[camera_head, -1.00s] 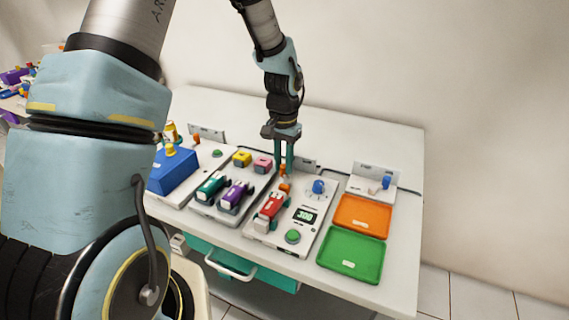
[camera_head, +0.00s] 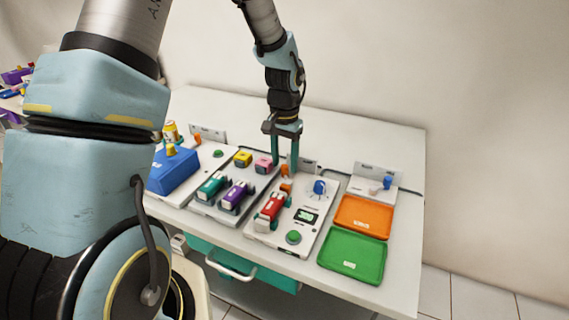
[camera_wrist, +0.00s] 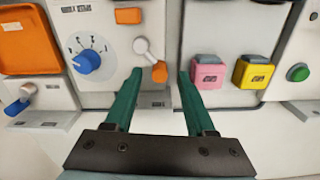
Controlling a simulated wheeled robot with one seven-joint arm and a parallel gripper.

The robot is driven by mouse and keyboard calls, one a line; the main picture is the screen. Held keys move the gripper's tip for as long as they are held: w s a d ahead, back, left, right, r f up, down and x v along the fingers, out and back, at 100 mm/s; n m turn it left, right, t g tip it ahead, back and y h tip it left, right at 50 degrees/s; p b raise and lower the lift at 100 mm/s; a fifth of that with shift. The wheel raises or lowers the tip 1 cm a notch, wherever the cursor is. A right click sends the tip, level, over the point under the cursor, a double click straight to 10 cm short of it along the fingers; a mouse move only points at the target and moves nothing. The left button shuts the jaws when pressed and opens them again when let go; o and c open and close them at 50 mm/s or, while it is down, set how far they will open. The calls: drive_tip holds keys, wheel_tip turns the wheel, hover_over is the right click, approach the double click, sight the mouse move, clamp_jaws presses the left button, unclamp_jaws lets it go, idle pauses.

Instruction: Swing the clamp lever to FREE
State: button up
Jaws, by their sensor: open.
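The lever (camera_wrist: 143,48) is a pale arm with an orange knob (camera_wrist: 160,73) at its end, on the white panel (camera_wrist: 112,57) with the blue dial. Taking it as the clamp lever fits its place beside an orange block (camera_wrist: 128,15); I cannot read its FREE mark. My gripper (camera_wrist: 160,75) is open and empty, pointing down. In the wrist view the knob lies between the two green fingertips; I cannot tell whether either touches it.
The blue dial (camera_head: 320,187) sits close beside the lever. A red handpiece (camera_head: 272,207) lies on the same panel. A blue-tipped lever (camera_head: 387,182), an orange tray (camera_head: 361,216) and a green tray (camera_head: 352,256) are to the right. Pink (camera_head: 263,164) and yellow (camera_head: 243,158) blocks stand left.

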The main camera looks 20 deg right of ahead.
sight(284, 166)
wheel_tip(284, 166, up, 10)
drive_tip(key=b, duration=0.1)
drive_tip(key=shift+f, duration=0.15)
drive_tip(key=shift+a, duration=0.1)
drive_tip(key=s+a+n, duration=0.2)
drive_tip(key=a+n, duration=0.1)
drive_tip(key=a, duration=0.5)
drive_tip(key=s+a+f+n+t, duration=0.1)
drive_tip(key=s+a+n, duration=0.1)
drive_tip(key=a, duration=0.7)
drive_tip(key=s+a+n, duration=0.3)
drive_tip(key=a, duration=0.6)
drive_tip(key=shift+a+f+n+t, duration=0.25)
drive_tip(key=shift+f+n+t, duration=0.05)
